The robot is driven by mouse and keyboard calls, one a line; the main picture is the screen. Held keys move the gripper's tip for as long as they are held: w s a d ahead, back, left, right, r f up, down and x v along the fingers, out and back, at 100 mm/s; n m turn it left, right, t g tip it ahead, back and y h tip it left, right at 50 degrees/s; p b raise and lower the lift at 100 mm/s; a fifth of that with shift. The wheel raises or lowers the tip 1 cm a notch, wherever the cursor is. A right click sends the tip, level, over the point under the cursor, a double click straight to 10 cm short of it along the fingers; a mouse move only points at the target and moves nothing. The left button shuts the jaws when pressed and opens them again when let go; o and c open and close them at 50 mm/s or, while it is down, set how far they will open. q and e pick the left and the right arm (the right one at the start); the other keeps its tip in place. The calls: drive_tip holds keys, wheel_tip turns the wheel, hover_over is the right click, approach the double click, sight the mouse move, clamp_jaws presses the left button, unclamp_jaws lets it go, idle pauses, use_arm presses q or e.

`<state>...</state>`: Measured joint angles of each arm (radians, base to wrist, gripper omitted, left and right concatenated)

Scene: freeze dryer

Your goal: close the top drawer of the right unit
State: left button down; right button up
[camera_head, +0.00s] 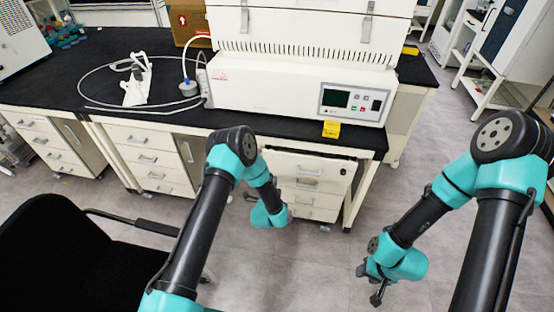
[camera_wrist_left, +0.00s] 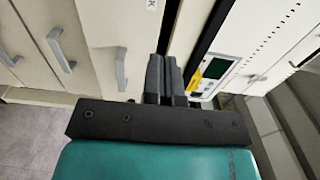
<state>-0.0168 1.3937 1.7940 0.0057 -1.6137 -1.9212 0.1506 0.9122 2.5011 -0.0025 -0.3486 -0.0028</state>
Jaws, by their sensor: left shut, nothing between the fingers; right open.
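The right unit (camera_head: 318,212) is a white drawer cabinet under the bench. Its top drawer (camera_head: 325,169) appears pulled out towards me, with a grey handle and a dark lock spot. In the left wrist view the likely top drawer front (camera_wrist_left: 100,25) carries a grey handle (camera_wrist_left: 121,70). My left gripper (camera_wrist_left: 166,62) is shut and empty, with its fingertips pointing at the cabinet just beside that front; I cannot tell whether they touch. My right gripper (camera_head: 377,288) is open and empty, low over the floor at right.
A white freeze dryer (camera_head: 290,82) with a control panel stands on the black bench top (camera_head: 160,112). A black chair (camera_head: 65,255) stands at lower left. The floor between the arms is clear.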

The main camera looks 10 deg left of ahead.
sight(279, 154)
use_arm(q)
drive_tip(key=w, duration=1.3)
drive_tip(key=shift+w, duration=0.3)
